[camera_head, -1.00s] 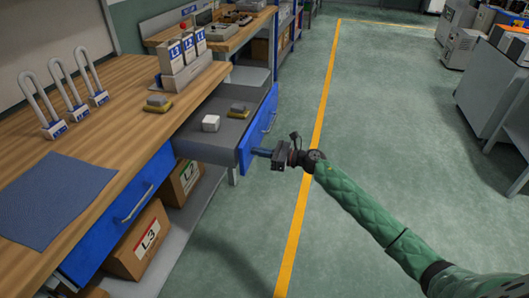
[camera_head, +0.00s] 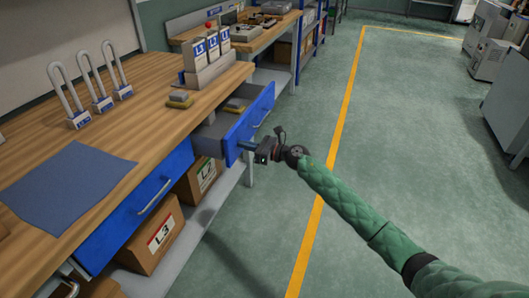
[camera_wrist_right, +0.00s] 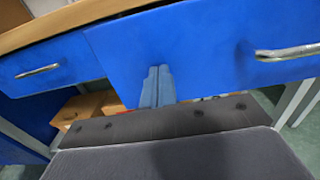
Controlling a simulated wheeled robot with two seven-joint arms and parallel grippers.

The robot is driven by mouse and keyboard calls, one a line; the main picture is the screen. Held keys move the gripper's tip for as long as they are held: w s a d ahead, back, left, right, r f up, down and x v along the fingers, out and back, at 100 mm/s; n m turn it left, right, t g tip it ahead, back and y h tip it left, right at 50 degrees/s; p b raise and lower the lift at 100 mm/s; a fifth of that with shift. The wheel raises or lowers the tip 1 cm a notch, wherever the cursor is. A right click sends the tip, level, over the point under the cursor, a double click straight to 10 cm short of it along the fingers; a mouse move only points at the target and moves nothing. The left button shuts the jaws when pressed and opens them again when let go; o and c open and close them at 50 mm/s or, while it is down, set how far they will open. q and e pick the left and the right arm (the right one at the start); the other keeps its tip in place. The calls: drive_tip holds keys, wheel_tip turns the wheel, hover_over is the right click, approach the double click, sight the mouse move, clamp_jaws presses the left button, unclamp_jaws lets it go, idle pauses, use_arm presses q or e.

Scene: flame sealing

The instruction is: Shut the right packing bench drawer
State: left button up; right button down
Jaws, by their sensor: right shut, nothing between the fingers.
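The right packing bench drawer (camera_head: 250,120) has a blue front and a grey inside, and it stands partly open under the wooden bench top. My left gripper is not in view.
The bench top (camera_head: 130,120) holds padlock models (camera_head: 90,90), a blue mat (camera_head: 62,185) and a rack of labelled packs (camera_head: 208,62). The left drawer (camera_head: 135,205) is shut. Cardboard boxes (camera_head: 155,238) stand below.

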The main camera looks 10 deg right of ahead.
drive_tip(key=b+x, duration=0.2)
drive_tip(key=x, duration=1.2)
drive_tip(key=shift+w+a+b, duration=0.15)
drive_tip(key=shift+a+b, duration=0.05)
drive_tip(key=shift+b, duration=0.1)
drive_tip(key=shift+r, duration=0.15)
drive_tip(key=shift+w+r, duration=0.1)
drive_tip(key=shift+r, duration=0.1)
